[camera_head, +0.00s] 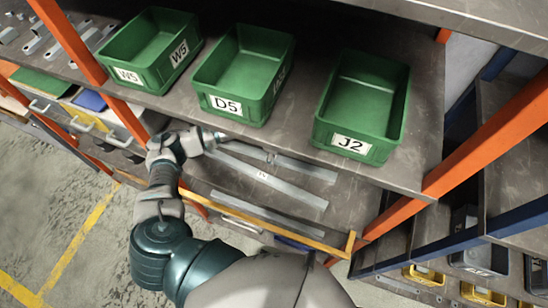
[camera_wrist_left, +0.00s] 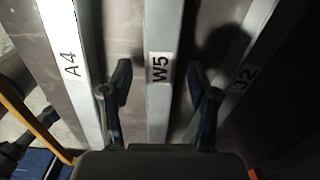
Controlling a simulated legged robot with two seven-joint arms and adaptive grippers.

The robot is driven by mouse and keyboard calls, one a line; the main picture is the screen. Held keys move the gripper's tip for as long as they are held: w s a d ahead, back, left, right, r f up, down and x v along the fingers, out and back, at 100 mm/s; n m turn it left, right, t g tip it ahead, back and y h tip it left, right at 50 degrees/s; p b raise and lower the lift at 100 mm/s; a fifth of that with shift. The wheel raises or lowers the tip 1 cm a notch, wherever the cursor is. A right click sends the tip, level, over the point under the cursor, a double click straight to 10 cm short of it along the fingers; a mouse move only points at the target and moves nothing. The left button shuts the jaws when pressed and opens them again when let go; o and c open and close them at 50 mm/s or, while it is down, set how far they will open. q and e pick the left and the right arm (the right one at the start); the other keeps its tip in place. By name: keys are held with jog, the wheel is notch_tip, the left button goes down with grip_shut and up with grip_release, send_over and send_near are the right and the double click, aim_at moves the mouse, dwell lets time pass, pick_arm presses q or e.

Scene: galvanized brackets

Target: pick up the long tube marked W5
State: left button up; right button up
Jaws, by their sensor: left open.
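The long tube marked W5 (camera_wrist_left: 163,25) is a grey square tube. It runs up the middle of the left wrist view, its label facing the camera. My left gripper (camera_wrist_left: 162,88) is open, with one dark finger on each side of this tube in the picture; contact and height cannot be told. A tube marked A4 (camera_wrist_left: 80,60) lies to its left and one with a label like J2 (camera_wrist_left: 243,75) to its right. In the head view, my left gripper (camera_head: 213,140) is over the lower shelf's tubes; the labelled middle tube (camera_head: 285,188) there is too small to read.
Green bins marked W5 (camera_head: 128,75), D5 (camera_head: 228,105) and J2 (camera_head: 350,143) stand on the upper shelf (camera_head: 300,60), close above my gripper. Orange posts (camera_head: 480,150) frame the rack. A yellow rail (camera_head: 300,238) runs along the lower shelf's front.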

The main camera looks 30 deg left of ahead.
pick_arm(q)
jog(key=shift+a+f, duration=0.1)
jog(key=shift+a, duration=0.5)
grip_shut()
jog(key=shift+a, duration=0.2)
jog(key=shift+d, duration=0.2)
